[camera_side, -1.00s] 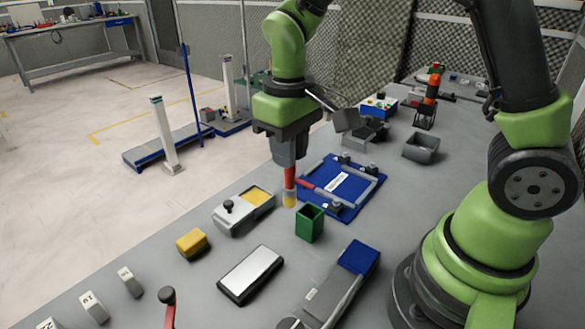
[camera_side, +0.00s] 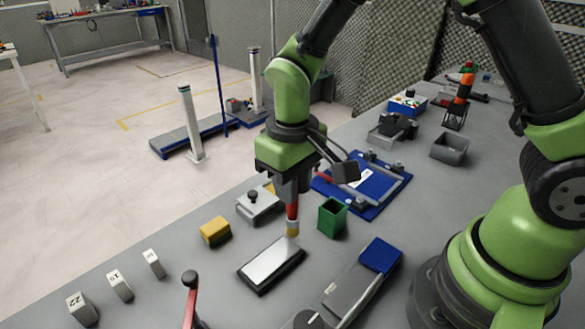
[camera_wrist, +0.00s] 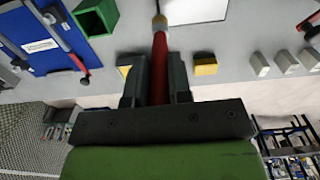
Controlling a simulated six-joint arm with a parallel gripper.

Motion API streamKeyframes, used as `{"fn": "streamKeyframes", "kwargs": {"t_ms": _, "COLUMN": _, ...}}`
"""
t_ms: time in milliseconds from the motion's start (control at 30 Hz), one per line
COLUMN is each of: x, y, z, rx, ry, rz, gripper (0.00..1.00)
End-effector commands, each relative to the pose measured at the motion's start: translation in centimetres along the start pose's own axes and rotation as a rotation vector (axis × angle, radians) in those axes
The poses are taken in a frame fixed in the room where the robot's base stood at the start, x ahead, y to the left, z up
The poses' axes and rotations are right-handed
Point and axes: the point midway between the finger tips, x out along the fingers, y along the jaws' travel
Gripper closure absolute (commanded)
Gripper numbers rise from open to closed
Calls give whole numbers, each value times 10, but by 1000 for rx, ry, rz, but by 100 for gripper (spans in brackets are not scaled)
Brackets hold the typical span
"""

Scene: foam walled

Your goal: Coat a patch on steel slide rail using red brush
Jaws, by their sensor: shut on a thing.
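My gripper (camera_side: 293,185) points down and is shut on the red brush (camera_side: 292,212), which hangs upright with its pale yellow bristles lowest. In the wrist view the red handle (camera_wrist: 160,65) sits between the two fingers. A bright steel-topped slab with a dark base (camera_side: 271,262) looks like the slide rail. The bristle tip is close to its far right end; I cannot tell whether they touch. The slab also shows at the top of the wrist view (camera_wrist: 196,9). A grey tray with a black knob (camera_side: 258,204) is behind, partly hidden by my gripper.
A green open box (camera_side: 332,217) stands just right of the brush. A yellow block (camera_side: 215,231) is at left. A long grey piece with a blue end (camera_side: 365,275) lies at front right. A blue fixture board (camera_side: 376,198) lies behind. A red-handled lever (camera_side: 190,295) stands in front.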

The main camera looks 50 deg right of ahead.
Motion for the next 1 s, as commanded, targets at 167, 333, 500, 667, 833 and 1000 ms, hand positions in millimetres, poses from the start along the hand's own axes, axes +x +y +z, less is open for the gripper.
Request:
{"fn": "streamKeyframes", "kwargs": {"t_ms": 167, "x": 22, "y": 0, "z": 1, "rx": 0, "ry": -7, "rz": 2, "gripper": 100}}
{"fn": "streamKeyframes", "kwargs": {"t_ms": 333, "x": 20, "y": -16, "z": 0, "rx": -4, "ry": 0, "rz": 0, "gripper": 100}}
{"fn": "streamKeyframes", "kwargs": {"t_ms": 500, "x": 22, "y": -31, "z": -1, "rx": -3, "ry": 0, "rz": 0, "gripper": 100}}
{"fn": "streamKeyframes", "kwargs": {"t_ms": 667, "x": 24, "y": -46, "z": -2, "rx": -3, "ry": 0, "rz": 0, "gripper": 100}}
{"fn": "streamKeyframes", "kwargs": {"t_ms": 833, "x": 23, "y": -61, "z": -2, "rx": -2, "ry": -1, "rz": 0, "gripper": 100}}
{"fn": "streamKeyframes", "kwargs": {"t_ms": 1000, "x": 23, "y": -77, "z": -2, "rx": -3, "ry": 0, "rz": 0, "gripper": 100}}
